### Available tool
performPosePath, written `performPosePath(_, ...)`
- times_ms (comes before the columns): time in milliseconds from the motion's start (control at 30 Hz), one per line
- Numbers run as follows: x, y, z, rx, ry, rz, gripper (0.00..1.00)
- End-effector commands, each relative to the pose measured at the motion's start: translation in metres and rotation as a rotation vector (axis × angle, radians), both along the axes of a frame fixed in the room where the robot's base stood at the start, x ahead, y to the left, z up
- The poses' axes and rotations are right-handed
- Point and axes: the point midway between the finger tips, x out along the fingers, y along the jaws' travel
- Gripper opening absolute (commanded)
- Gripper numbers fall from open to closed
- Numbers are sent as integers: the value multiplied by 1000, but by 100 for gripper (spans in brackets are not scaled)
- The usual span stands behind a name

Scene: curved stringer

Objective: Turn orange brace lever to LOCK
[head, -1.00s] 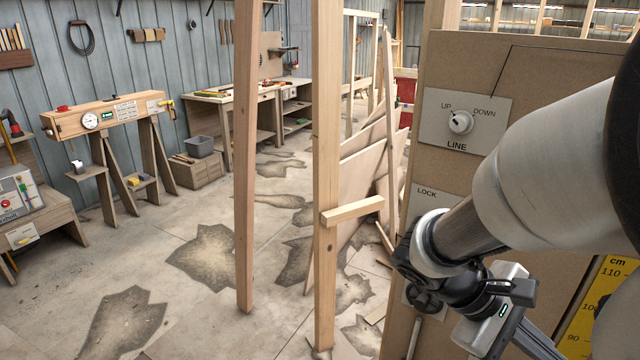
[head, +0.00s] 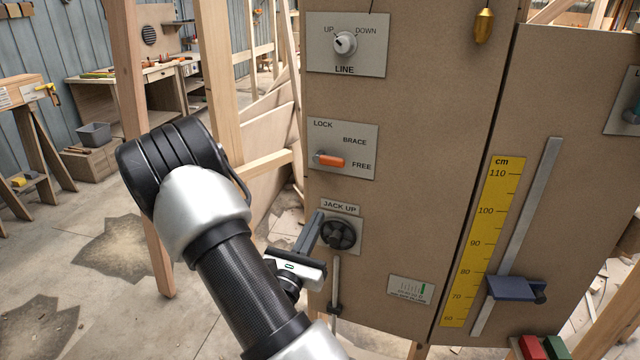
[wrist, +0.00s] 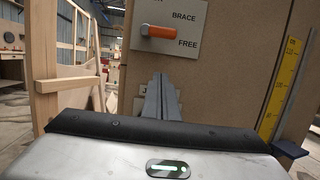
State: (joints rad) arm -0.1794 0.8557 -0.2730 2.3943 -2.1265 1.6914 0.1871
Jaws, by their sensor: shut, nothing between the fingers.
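The orange brace lever (head: 328,160) sits on a grey plate (head: 358,139) marked LOCK, BRACE and FREE on the brown panel. The lever lies nearly level, its orange end toward FREE. It also shows in the wrist view (wrist: 160,33), above the fingers. My gripper (head: 314,228) is shut and empty, below the lever and apart from it, in front of the JACK UP plate. In the wrist view the closed fingers (wrist: 162,90) point up at the panel below the brace plate.
The LINE knob (head: 345,43) is above the brace plate. The black JACK UP knob (head: 338,234) is right beside my fingers. A yellow cm scale (head: 487,235) and a blue slider (head: 515,288) are to the right. Wooden studs (head: 140,130) stand at the left.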

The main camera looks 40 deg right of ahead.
Motion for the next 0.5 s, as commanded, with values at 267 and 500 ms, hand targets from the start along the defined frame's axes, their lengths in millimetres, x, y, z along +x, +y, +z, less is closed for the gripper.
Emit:
performPosePath(267, 0, -1, 1, 1, -1, -2, 0)
performPosePath(500, 13, -22, 8, 1, -6, -6, 0)
